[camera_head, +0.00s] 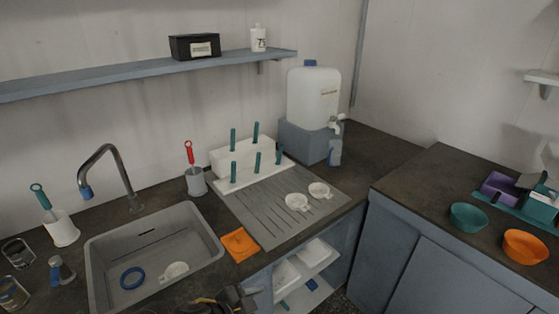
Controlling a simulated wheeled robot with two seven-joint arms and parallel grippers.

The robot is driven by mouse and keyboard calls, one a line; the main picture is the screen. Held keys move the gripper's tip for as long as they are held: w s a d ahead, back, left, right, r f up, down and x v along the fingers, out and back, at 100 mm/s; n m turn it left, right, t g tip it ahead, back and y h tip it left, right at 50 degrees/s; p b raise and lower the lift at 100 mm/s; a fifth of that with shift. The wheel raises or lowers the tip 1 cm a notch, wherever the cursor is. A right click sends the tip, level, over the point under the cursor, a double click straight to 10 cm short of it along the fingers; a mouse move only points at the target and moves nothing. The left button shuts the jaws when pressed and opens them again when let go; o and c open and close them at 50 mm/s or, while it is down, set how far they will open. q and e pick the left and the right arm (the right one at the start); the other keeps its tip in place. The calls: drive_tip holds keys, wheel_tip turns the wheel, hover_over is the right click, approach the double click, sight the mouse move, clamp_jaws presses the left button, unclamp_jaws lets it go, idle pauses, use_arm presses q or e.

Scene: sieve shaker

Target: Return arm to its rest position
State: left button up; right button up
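A dark part of one of my arms, probably the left gripper (235,299), shows at the bottom edge in the head view, in front of the counter. It is cut off by the frame, and its fingers cannot be made out, so I cannot tell if it is open or shut. No held object can be seen there. My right gripper is not in view.
Close to the arm are the grey sink (104,268), holding a blue ring (132,278) and white cup (174,271), and an orange cloth (239,244). Open shelves (306,260) lie to its right. A tap (108,160), drainboard (250,207) and water container (313,98) stand behind.

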use_arm(q)
drive_tip(key=s+a+f+n+g+y, duration=0.2)
drive_tip(key=s+a+f+n+y, duration=0.3)
drive_tip(key=s+a, duration=0.5)
drive_tip(key=s+a+f+n+g+y, duration=0.25)
drive_tip(key=s+a+f+n, duration=0.4)
drive_tip(key=s+a, duration=0.4)
wheel_tip(320, 180, down, 25)
drive_tip(key=b, duration=0.3)
drive_tip(key=s+a+f+g+b, duration=0.1)
drive_tip(key=s+a+f, duration=0.1)
drive_tip(key=s+f, duration=0.6)
drive_tip(key=s+a+f+b, duration=0.1)
drive_tip(key=s+a+f, duration=0.1)
drive_tip(key=s+f, duration=0.6)
wheel_tip(320, 180, down, 4)
drive_tip(key=shift+s+a+r+g+y, duration=0.15)
drive_tip(key=shift+s+g+y, duration=0.1)
drive_tip(key=shift+g+y, duration=0.15)
use_arm(e)
drive_tip(key=f, duration=0.1)
drive_tip(key=d+f, duration=0.1)
drive_tip(key=f, duration=0.1)
drive_tip(key=w+f, duration=0.1)
drive_tip(key=shift+d+f, duration=0.15)
drive_tip(key=shift+f, duration=0.25)
use_arm(q)
drive_tip(key=shift+m, duration=0.25)
use_arm(e)
drive_tip(key=shift+s, duration=0.25)
